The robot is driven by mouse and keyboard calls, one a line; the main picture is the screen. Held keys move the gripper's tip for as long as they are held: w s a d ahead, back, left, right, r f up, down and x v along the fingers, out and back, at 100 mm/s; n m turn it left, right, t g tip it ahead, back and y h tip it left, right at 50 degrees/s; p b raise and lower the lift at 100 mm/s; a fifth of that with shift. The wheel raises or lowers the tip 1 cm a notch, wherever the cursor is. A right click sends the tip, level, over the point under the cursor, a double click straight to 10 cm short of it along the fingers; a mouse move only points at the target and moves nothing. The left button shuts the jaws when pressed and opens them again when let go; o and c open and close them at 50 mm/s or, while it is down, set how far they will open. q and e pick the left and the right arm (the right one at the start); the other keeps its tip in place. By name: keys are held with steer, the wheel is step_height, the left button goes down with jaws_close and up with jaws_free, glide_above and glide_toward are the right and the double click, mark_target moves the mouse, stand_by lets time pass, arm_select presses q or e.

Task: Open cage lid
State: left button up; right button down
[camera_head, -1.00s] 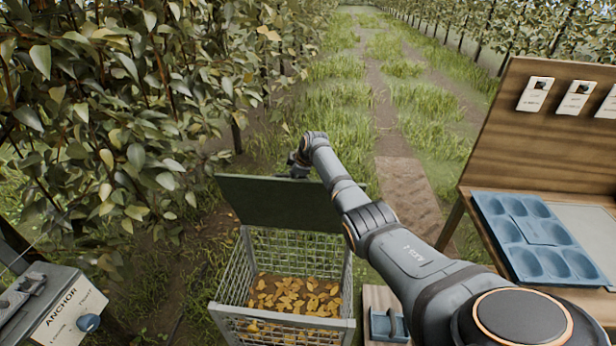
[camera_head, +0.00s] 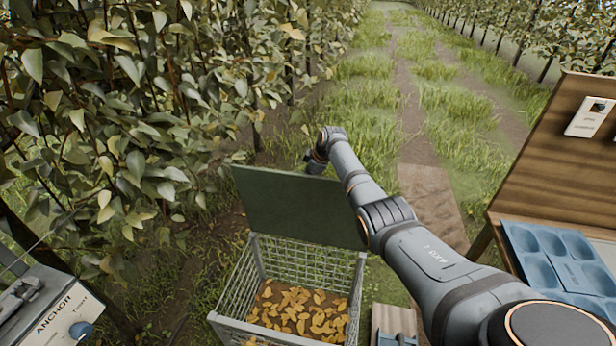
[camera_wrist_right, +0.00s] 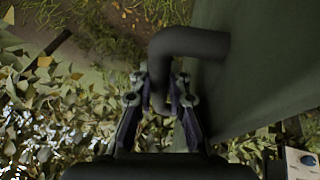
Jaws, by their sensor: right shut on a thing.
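The cage (camera_head: 218,322) is a grey wire-mesh box with yellow-brown leaves inside, at the lower middle of the head view. Its dark green lid (camera_head: 295,205) stands raised at the cage's back edge, and the cage top is open. In the right wrist view the lid (camera_wrist_right: 255,75) fills the right side, with a dark bent handle (camera_wrist_right: 190,42) on it. My right gripper (camera_wrist_right: 160,98) is shut on this handle. In the head view my right gripper (camera_head: 312,160) is at the lid's top edge, partly hidden. My left gripper is not in view.
Leafy trees (camera_head: 130,110) stand close on the left. A grey box marked ANCHOR (camera_head: 50,315) is at the lower left. A wooden stand (camera_head: 530,165) with a blue moulded tray (camera_head: 550,260) is on the right. A grassy path runs behind the cage.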

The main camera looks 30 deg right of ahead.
steer(key=shift+w+d+r, duration=0.2)
steer(key=shift+w+r, duration=0.1)
steer(key=shift+r, duration=0.1)
steer(key=c, duration=1.6)
jaws_free()
steer(key=shift+c, duration=0.2)
steer(key=shift+o, duration=0.4)
steer(key=shift+w+f, duration=0.15)
steer(key=shift+f, duration=0.1)
steer(key=shift+a, duration=0.1)
steer(key=v, duration=1.2)
steer(key=shift+s, duration=0.3)
steer(key=shift+f, duration=0.1)
